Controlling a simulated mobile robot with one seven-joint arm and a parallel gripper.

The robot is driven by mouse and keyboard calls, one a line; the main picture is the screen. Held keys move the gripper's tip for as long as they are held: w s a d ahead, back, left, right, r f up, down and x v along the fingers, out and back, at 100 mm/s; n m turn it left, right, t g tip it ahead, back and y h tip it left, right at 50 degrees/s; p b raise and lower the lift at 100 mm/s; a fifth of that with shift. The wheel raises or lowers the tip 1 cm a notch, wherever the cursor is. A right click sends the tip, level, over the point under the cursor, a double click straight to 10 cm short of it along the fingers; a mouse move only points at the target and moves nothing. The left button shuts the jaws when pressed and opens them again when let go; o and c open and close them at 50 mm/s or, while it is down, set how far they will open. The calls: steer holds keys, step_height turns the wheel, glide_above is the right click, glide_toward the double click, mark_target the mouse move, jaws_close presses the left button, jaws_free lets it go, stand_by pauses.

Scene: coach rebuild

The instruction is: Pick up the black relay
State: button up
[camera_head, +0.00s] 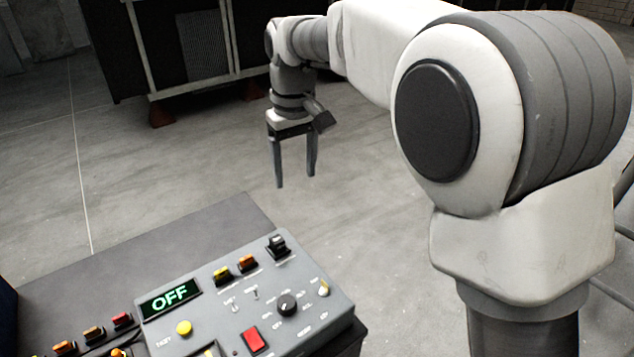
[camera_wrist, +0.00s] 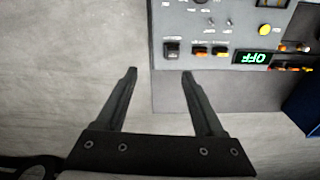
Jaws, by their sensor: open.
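A small black block, which looks like the black relay (camera_head: 278,244), stands at the far right corner of the grey control panel (camera_head: 215,322). In the wrist view the black relay (camera_wrist: 171,50) sits at the panel's lower left corner, just beyond my fingertips. My gripper (camera_head: 296,181) is open and empty, pointing down, above and beyond the panel's far edge. In the wrist view the two fingers of my gripper (camera_wrist: 160,72) are spread apart, with the relay slightly right of the gap's middle. Nothing touches the relay.
Two yellow-orange blocks (camera_head: 234,269) stand beside the relay. The panel also has a black knob (camera_head: 287,305), a red button (camera_head: 254,340), toggle switches and an "OFF" display (camera_head: 170,298). More coloured blocks (camera_head: 94,333) lie at the left. Open floor surrounds the bench (camera_head: 190,243).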

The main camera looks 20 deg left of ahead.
steer(key=n, duration=0.1)
glide_above(277, 239)
step_height(277, 239, down, 3)
steer(key=f, duration=1.1)
steer(key=shift+s+f, duration=0.1)
steer(key=shift+s, duration=0.15)
steer(key=shift+w+f, duration=0.15)
steer(key=shift+f, duration=1.35)
steer(key=shift+w+f, duration=0.15)
steer(key=shift+f, duration=1.3)
steer(key=shift+c, duration=0.3)
jaws_close()
